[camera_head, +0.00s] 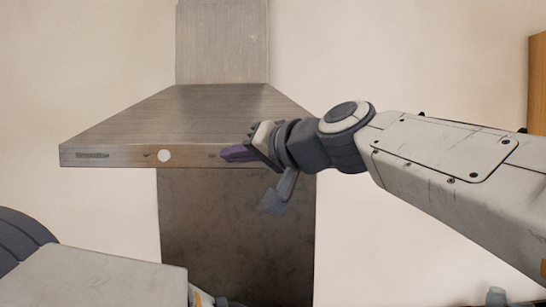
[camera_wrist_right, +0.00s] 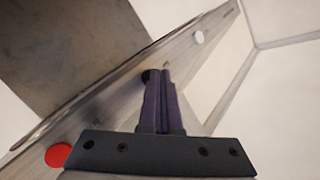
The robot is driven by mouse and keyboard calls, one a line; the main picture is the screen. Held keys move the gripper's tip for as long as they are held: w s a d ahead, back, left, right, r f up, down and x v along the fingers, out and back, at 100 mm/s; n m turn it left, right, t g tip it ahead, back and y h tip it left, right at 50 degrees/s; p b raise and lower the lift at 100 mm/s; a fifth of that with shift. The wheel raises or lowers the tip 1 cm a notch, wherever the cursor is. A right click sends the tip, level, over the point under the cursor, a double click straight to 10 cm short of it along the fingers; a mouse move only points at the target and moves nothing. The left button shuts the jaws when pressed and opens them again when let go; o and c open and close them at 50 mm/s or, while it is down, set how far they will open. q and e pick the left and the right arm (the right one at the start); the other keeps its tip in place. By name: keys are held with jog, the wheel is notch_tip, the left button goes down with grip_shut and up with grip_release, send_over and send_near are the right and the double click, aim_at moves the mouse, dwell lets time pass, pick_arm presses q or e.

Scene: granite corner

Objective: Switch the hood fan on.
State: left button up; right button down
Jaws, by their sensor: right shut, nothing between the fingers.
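The steel range hood (camera_head: 190,110) hangs on the wall, with a front control strip along its lower edge. A round white button (camera_head: 164,155) sits on the strip, and it also shows in the right wrist view (camera_wrist_right: 198,37). A red round button (camera_wrist_right: 58,155) shows at lower left in the right wrist view; my right arm hides that part in the head view. A small dark round part (camera_wrist_right: 147,76) lies by the fingertips. My right gripper (camera_head: 226,154) is shut and empty, its purple fingers (camera_wrist_right: 160,74) at the strip; I cannot tell whether they touch it.
A dark backsplash panel (camera_head: 215,220) runs down below the hood, and the chimney (camera_head: 222,40) rises above it. A wooden cabinet edge (camera_head: 538,85) stands at the far right. My left arm crosses the bottom left. The wall beside the hood is bare.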

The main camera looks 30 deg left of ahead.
dwell(0.4)
jog(key=shift+s+d+b, duration=0.25)
jog(key=shift+s+b, duration=0.1)
jog(key=shift+s, duration=0.05)
jog(key=s+d+b, duration=0.2)
jog(key=s+d, duration=0.1)
jog(key=s, duration=0.2)
dwell(0.4)
jog(key=shift+d, duration=0.1)
dwell(0.4)
